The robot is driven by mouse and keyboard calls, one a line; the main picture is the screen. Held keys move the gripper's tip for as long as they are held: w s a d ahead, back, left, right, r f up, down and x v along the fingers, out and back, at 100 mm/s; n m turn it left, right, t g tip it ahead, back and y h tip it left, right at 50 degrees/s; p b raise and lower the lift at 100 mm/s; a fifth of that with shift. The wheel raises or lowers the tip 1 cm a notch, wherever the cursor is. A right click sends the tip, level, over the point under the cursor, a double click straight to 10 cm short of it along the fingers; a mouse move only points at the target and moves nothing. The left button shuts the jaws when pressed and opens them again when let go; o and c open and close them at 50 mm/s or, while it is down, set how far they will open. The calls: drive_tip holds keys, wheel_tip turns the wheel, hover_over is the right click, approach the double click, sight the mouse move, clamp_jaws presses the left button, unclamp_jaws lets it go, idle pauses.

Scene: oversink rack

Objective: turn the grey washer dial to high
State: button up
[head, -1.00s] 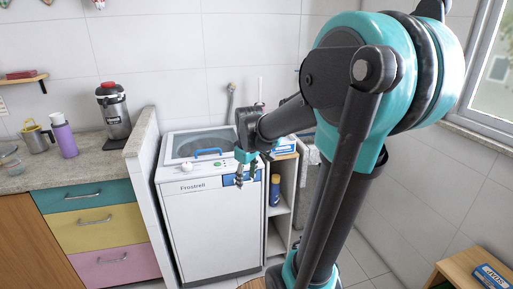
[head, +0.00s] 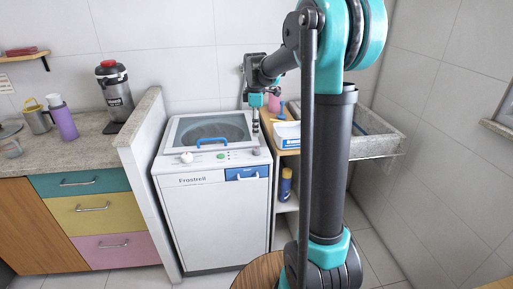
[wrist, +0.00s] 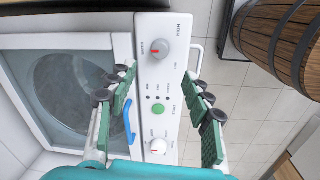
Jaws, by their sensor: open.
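The white washer (head: 212,220) stands against the tiled wall. Its grey dial (head: 257,151) is at the right end of the top panel. In the wrist view the grey dial (wrist: 160,48) has a red mark that appears to point left, away from the printed "HIGH" to its upper right. My gripper (head: 255,130) hangs fingers down just above the grey dial's end of the panel. In the wrist view my gripper (wrist: 160,72) is open and empty. One finger is on each side of the panel, and the dial shows beyond the tips, apart from them.
The panel also has a green button (wrist: 158,108) and a white dial (wrist: 158,147). A blue handle (head: 212,141) sits on the lid. A shelf with a blue bottle (head: 286,184) stands right of the washer. A wooden barrel (wrist: 280,40) is near the front.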

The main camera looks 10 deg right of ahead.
sight(256, 149)
drive_tip(key=f, duration=1)
drive_tip(key=shift+w+f, duration=0.35)
clamp_jaws()
